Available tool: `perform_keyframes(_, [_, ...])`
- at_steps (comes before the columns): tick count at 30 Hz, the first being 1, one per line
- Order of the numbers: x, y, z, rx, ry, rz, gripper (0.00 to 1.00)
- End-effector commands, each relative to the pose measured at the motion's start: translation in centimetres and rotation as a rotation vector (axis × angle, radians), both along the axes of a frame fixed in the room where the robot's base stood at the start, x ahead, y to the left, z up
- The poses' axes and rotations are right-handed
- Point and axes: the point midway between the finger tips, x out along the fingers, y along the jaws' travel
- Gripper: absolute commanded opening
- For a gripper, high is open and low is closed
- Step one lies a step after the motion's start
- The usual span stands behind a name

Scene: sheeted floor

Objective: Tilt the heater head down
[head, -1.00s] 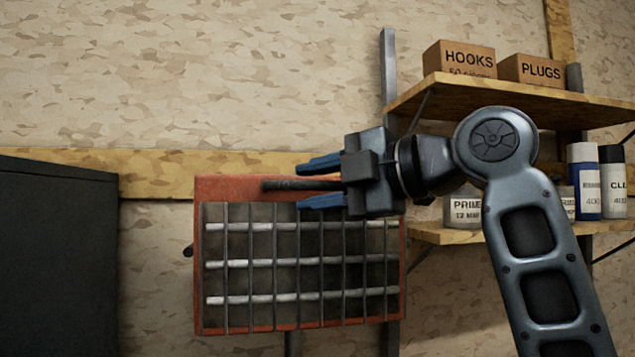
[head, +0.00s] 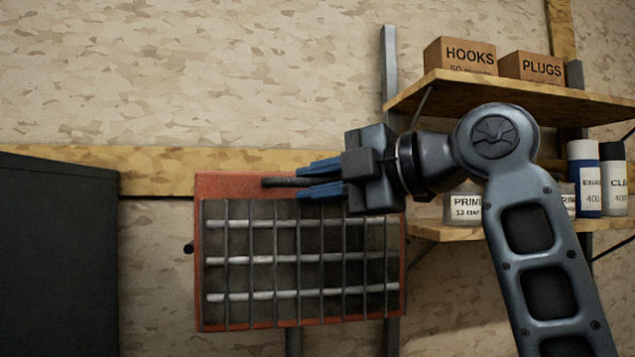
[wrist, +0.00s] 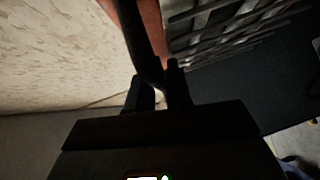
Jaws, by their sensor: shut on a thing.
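The heater head (head: 200,260) is an orange-red box with a dark wire grille and pale horizontal bars. It faces me near the middle of the head view, and its orange edge also shows in the wrist view (wrist: 148,20). A dark bar handle (head: 280,183) runs along its top front. My gripper (head: 318,180) comes from the right, with its blue fingers closed on the handle, one above and one below. In the wrist view the dark handle (wrist: 142,45) runs down between the fingertips. The handle's right part is hidden by my gripper.
A dark cabinet (head: 55,260) stands at the left. Wooden shelves (head: 520,92) at the right hold boxes (head: 460,56), and cans (head: 587,180) stand on the lower one. A grey post (head: 390,75) rises behind my gripper. The wall above the heater is clear.

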Motion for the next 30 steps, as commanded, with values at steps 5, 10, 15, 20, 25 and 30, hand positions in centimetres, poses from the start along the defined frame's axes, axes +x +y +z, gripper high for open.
perform_keyframes(5, [-0.1, -0.1, -0.3, 0.002, -0.008, -0.001, 0.00])
perform_keyframes(10, [-0.5, -0.2, -1.0, 0.013, -0.048, -0.001, 0.00])
perform_keyframes(15, [-1.1, -0.5, -2.2, 0.035, -0.125, -0.002, 0.00])
perform_keyframes(20, [-1.9, -0.7, -3.4, 0.063, -0.222, -0.002, 0.00])
perform_keyframes(25, [-2.7, -0.9, -4.6, 0.095, -0.333, -0.003, 0.00])
perform_keyframes(30, [-3.3, -1.1, -5.9, 0.125, -0.442, -0.003, 0.00])
